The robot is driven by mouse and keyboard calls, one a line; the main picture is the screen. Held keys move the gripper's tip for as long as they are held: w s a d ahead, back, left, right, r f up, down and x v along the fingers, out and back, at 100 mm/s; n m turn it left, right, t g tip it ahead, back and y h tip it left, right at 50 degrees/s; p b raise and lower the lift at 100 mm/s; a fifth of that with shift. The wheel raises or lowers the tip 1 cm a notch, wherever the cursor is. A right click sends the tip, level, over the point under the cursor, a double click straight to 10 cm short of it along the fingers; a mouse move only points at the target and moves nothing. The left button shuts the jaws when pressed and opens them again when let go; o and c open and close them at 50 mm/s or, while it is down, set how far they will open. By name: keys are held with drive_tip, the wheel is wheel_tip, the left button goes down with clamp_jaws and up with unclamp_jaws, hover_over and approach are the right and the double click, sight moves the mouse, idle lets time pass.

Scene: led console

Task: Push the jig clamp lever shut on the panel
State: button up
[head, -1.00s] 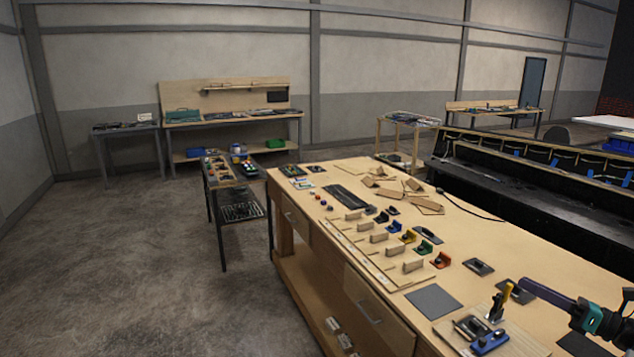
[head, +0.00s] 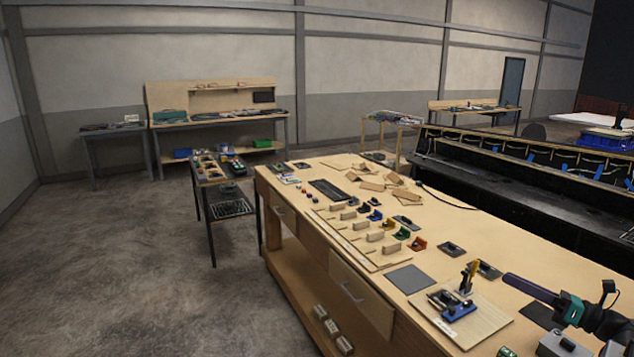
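The jig (head: 461,307) with a blue base stands on a light wooden board at the near right of the bench. Its yellow clamp lever (head: 469,275) stands up, leaning slightly. A dark panel (head: 440,299) lies at the jig's left side, beside the blue part. My arm, dark with a teal band (head: 572,308), reaches in from the right edge. Its dark length ends right of the lever, apart from it in the picture. I cannot make out the gripper's fingers or whether they are open.
A grey mat (head: 407,279) lies left of the jig. Dark plates (head: 452,249) lie behind it. Coloured blocks and wooden pieces (head: 375,236) line the bench farther off. The bench's front edge runs along the left, with open floor (head: 130,270) beyond.

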drive_tip(key=a+f+n+g+h, duration=0.6)
drive_tip(key=a+f+n+g, duration=0.95)
drive_tip(key=a+f, duration=1.7)
drive_tip(key=s+a+f+n+h, duration=0.6)
drive_tip(key=f+n, duration=0.3)
drive_tip(key=n, duration=0.8)
drive_tip(key=s+f+g+b, duration=0.5)
drive_tip(key=s+f+b, duration=0.5)
drive_tip(key=s+f, duration=1.6)
wheel_tip(320, 180, down, 2)
drive_tip(key=shift+s+d+f+b, duration=0.15)
drive_tip(key=shift+d+f+b, duration=0.1)
drive_tip(key=shift+b, duration=0.15)
drive_tip(key=shift+n, duration=0.25)
